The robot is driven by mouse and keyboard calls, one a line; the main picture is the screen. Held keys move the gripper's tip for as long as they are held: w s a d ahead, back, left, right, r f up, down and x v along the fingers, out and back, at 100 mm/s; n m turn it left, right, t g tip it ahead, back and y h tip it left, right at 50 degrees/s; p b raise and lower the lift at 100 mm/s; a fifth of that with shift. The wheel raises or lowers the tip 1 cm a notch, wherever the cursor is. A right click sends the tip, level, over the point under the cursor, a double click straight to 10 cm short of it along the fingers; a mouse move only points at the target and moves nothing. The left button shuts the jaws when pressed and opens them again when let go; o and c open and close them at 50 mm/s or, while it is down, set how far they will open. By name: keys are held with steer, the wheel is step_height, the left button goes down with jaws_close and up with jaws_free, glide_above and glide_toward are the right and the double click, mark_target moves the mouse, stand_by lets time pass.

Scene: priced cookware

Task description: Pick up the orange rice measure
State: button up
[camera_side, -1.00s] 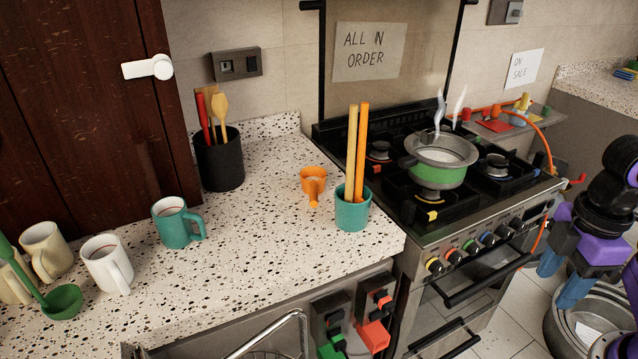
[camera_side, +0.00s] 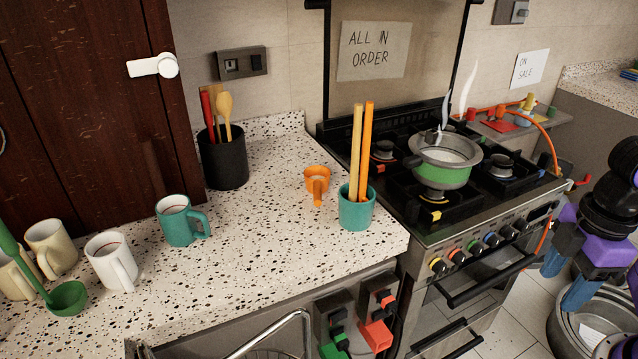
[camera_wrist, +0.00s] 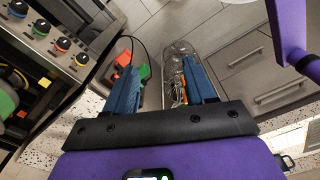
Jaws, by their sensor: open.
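The orange rice measure (camera_side: 317,180) is a small cup on the speckled counter, its handle pointing toward the front. It stands just behind and left of a teal cup (camera_side: 356,213) that holds two upright sticks. My gripper (camera_side: 567,280) is at the far right of the side view, in front of the stove and well away from the measure. Its blue fingers are apart with nothing between them; they also show in the wrist view (camera_wrist: 160,72). I cannot make out the measure for certain in the wrist view.
The stove (camera_side: 440,225) with a steaming green pot (camera_side: 441,175) stands between my gripper and the counter. A black utensil holder (camera_side: 224,162), a teal mug (camera_side: 180,224), a white mug (camera_side: 112,262) and a green ladle (camera_side: 68,299) are on the counter. Its middle is clear.

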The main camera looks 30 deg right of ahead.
steer(key=w+a+r+m+t+h, duration=0.15)
steer(key=w+a+m, duration=0.35)
steer(key=w, duration=0.5)
steer(key=w+a+m+t+h, duration=0.1)
steer(key=w+a+m+t, duration=0.1)
steer(key=w+a, duration=0.65)
steer(key=m+t+h, duration=0.3)
steer(key=m+t, duration=0.1)
steer(key=m, duration=0.5)
glide_toward(316, 191)
steer(key=x, duration=0.5)
steer(key=shift+s+d+f, duration=0.1)
steer(key=shift+d+f, duration=0.1)
steer(key=shift+x, duration=3.3)
steer(key=shift+a+r, duration=0.1)
jaws_close()
